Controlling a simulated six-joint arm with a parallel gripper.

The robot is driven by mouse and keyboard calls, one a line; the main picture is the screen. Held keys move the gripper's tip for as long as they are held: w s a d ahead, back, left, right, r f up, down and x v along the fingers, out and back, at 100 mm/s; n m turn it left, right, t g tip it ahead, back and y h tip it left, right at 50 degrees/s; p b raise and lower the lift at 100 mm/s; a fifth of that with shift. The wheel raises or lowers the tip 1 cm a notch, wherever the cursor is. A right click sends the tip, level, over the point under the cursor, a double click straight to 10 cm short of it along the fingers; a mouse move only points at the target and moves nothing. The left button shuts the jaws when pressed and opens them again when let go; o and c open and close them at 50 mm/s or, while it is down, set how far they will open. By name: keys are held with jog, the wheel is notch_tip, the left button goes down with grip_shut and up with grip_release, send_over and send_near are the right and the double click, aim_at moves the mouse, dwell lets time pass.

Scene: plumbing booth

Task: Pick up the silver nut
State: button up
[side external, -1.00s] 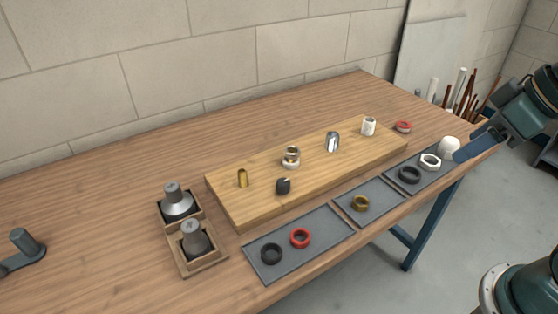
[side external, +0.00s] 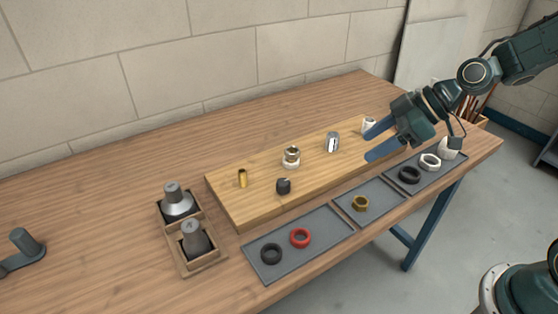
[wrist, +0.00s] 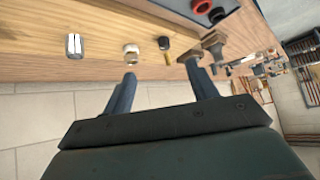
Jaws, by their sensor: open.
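A shiny silver piece, which I take to be the silver nut (side external: 332,142), stands upright on the wooden board (side external: 235,214). It also shows at upper left in the wrist view (wrist: 74,45). My gripper (side external: 368,147) is open and empty, above the right part of the board, to the right of the silver nut and apart from it. Its two blue fingers also show in the wrist view (wrist: 160,72), with nothing between them. A pale hex nut (side external: 431,161) lies in the right tray.
On the board, a white-and-brass fitting (side external: 291,157), a brass tube (side external: 242,178) and a dark piece (side external: 283,186) stand left of the silver nut. A white fitting (side external: 369,124) is behind my fingers. Shallow grey trays (side external: 330,222) hold rings and a brass nut (side external: 361,203).

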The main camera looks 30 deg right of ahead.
aim_at(299, 150)
jog(key=w+d+f+t+y, duration=0.3)
jog(key=w+f, duration=0.3)
jog(key=w, duration=0.2)
jog(key=shift+d+f+t, duration=0.3)
jog(key=shift+d+t, duration=0.15)
jog(key=shift+t, duration=0.05)
jog(key=shift+w+a, duration=0.1)
jog(key=shift+w, duration=0.05)
jog(key=shift+x, duration=6.8)
jog(key=c, duration=1.1)
